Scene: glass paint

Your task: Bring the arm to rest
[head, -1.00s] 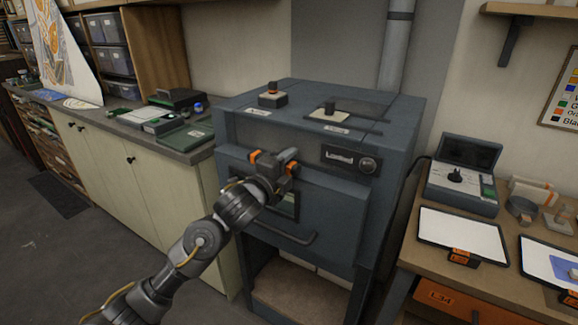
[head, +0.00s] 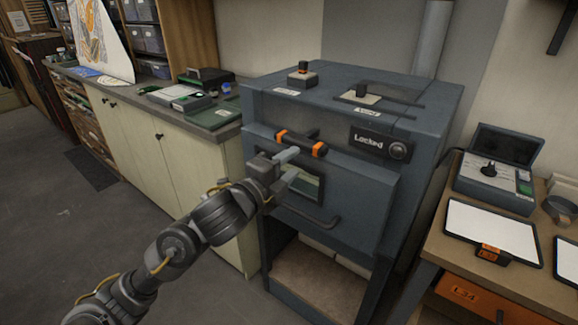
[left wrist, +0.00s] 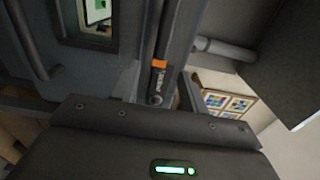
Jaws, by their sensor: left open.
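My left gripper (head: 291,165) is open and empty in front of the blue-grey kiln (head: 395,205). Its two pale fingers point at the kiln front, just below and in front of the dark latch handle (head: 300,142) with orange bands. The handle looks clear of the fingers in the head view. In the left wrist view an orange band (left wrist: 159,63) shows beyond the gripper body. The kiln door is shut, with a small window (head: 308,187), a curved lower handle (head: 312,219) and a label reading "Locked" (head: 369,140). My right gripper is out of view.
A long counter with cream cupboards (head: 150,145) stands left of the kiln. A wooden table (head: 432,245) at right holds a control box (head: 492,184) and a white panel (head: 490,230). The floor (head: 60,225) at left is clear.

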